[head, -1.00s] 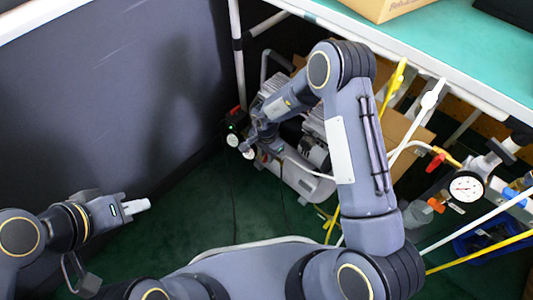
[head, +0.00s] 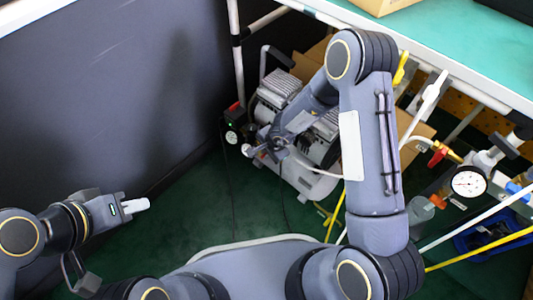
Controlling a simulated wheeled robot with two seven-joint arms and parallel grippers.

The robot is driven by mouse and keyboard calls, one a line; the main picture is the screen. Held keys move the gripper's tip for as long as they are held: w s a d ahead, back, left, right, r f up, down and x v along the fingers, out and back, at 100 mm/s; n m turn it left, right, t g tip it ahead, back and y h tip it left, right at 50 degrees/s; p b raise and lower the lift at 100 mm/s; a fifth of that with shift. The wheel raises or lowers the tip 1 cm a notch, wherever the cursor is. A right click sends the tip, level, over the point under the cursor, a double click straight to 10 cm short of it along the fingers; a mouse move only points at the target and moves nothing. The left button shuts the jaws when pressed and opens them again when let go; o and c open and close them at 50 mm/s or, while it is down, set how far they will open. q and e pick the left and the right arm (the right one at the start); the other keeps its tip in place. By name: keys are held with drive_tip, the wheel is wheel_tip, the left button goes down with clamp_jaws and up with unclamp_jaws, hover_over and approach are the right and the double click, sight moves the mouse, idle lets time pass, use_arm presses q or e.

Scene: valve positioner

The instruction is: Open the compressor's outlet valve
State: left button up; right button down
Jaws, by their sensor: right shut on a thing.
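The compressor (head: 308,180), a grey tank with motor heads on top, stands on the floor under the table. Small gauges and fittings (head: 231,137) are at its left front end. My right gripper (head: 250,150) is at this end, its pale fingertips low and beside the gauges. It is shut on a small part there, most likely the outlet valve, which the fingers and wrist hide. The valve's handle position cannot be made out. My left gripper (head: 136,206) is empty, at the left, far from the compressor. It is seen edge-on, so its finger gap is unclear.
The table (head: 455,50) with a teal top and white legs stands above the compressor. A dark panel (head: 100,100) stands at the left. A pressure gauge (head: 468,182) with pipes and a red-handled valve (head: 437,157) are at the right. The green floor (head: 190,220) between is clear.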

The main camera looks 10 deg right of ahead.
drive_tip(key=c, duration=1.5)
unclamp_jaws()
drive_tip(key=p+v, duration=0.4)
drive_tip(key=v, duration=0.4)
drive_tip(key=shift+p, duration=0.3)
drive_tip(key=shift+f, duration=0.1)
